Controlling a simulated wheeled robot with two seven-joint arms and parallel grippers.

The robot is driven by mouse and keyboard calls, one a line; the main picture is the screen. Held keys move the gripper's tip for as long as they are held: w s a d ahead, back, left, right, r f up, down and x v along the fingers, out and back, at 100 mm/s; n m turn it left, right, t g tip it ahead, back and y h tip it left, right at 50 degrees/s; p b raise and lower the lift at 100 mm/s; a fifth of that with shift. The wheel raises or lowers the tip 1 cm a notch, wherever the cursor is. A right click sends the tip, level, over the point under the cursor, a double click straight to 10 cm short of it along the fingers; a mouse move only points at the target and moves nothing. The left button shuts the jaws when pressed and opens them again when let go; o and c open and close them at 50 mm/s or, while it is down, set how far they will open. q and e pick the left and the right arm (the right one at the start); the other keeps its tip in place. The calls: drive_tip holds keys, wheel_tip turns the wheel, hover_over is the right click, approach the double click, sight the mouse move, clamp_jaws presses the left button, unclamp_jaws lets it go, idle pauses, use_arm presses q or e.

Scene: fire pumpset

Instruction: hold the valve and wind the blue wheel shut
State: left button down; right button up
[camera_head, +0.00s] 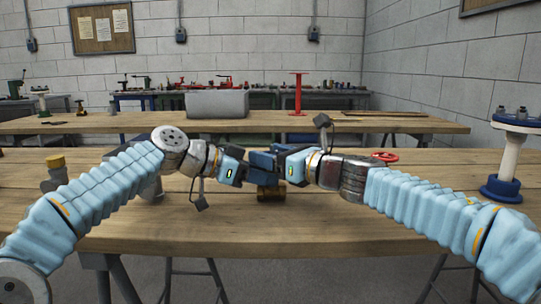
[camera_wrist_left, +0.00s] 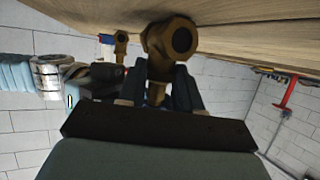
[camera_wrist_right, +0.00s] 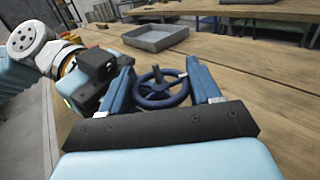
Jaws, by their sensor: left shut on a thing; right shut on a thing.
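The brass valve (camera_head: 270,192) is low at the middle of the wooden table in the head view. Its round open end faces the left wrist camera (camera_wrist_left: 170,45). My left gripper (camera_wrist_left: 170,88) is shut on the valve, with a finger on either side. The blue wheel (camera_wrist_right: 158,92) is a spoked handwheel with a centre hub, seen in the right wrist view. My right gripper (camera_wrist_right: 162,86) is shut on the wheel, its fingers at opposite sides of the rim. In the head view the fingers largely hide the wheel and upper valve.
A red handwheel (camera_head: 385,156) lies behind my right forearm. A white post on a blue base (camera_head: 501,188) stands at the right. A yellow-capped metal fitting (camera_head: 55,168) is at the left. The front tabletop is clear.

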drive_tip(key=o, duration=0.8)
drive_tip(key=v, duration=1.2)
